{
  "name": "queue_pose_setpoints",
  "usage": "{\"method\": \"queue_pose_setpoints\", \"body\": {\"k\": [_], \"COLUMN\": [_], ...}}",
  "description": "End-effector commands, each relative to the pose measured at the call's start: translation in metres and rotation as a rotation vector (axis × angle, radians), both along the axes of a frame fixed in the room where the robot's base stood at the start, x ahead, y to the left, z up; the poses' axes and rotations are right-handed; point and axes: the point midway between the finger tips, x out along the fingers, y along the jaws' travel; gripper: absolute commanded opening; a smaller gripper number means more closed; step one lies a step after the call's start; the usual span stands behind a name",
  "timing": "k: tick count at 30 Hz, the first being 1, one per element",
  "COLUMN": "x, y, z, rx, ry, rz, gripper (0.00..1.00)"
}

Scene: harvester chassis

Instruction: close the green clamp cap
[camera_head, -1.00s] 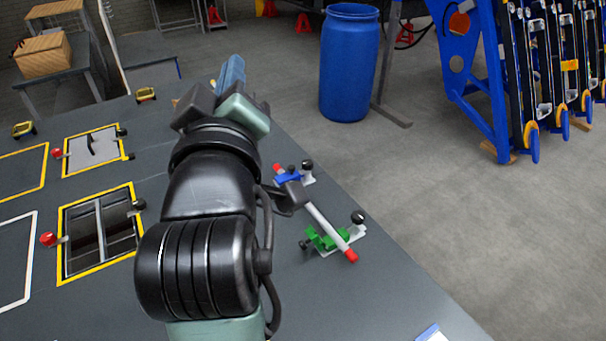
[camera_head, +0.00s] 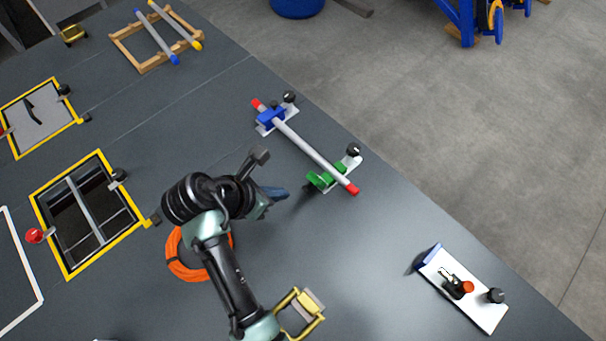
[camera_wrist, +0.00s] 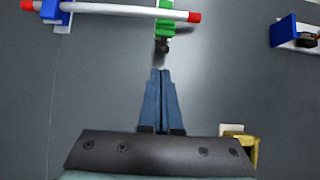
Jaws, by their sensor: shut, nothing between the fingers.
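A white rod (camera_head: 310,148) with red ends lies across a blue clamp (camera_head: 270,116) and a green clamp (camera_head: 320,180). The blue clamp covers the rod. At the green clamp, also in the wrist view (camera_wrist: 166,27), the white rod shows uncovered between green parts, so its cap looks open. A dark knob (camera_wrist: 162,46) sticks out from the green clamp toward my gripper. My gripper (camera_head: 285,193) is shut and empty, left of the green clamp and apart from it. In the wrist view its blue fingertips (camera_wrist: 161,72) point at that knob.
An orange cable coil (camera_head: 183,270) and a yellow-handled object (camera_head: 301,312) lie near my arm. A white plate (camera_head: 462,290) with a toggle fixture stands at the right. The table between the green clamp and this plate is clear.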

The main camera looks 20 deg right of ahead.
Motion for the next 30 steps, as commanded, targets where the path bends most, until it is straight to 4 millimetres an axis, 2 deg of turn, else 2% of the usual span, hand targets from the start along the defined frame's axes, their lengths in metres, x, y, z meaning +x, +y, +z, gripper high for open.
{"method": "queue_pose_setpoints", "body": {"k": [7, 15, 30], "x": [0.010, 0.022, 0.024], "y": [-0.030, -0.060, -0.065], "z": [-0.044, -0.029, -0.028], "rx": [0.002, 0.002, 0.004], "ry": [0.001, -0.003, -0.003], "rz": [-0.003, -0.002, -0.001], "gripper": [0.00, 0.00, 0.00]}}
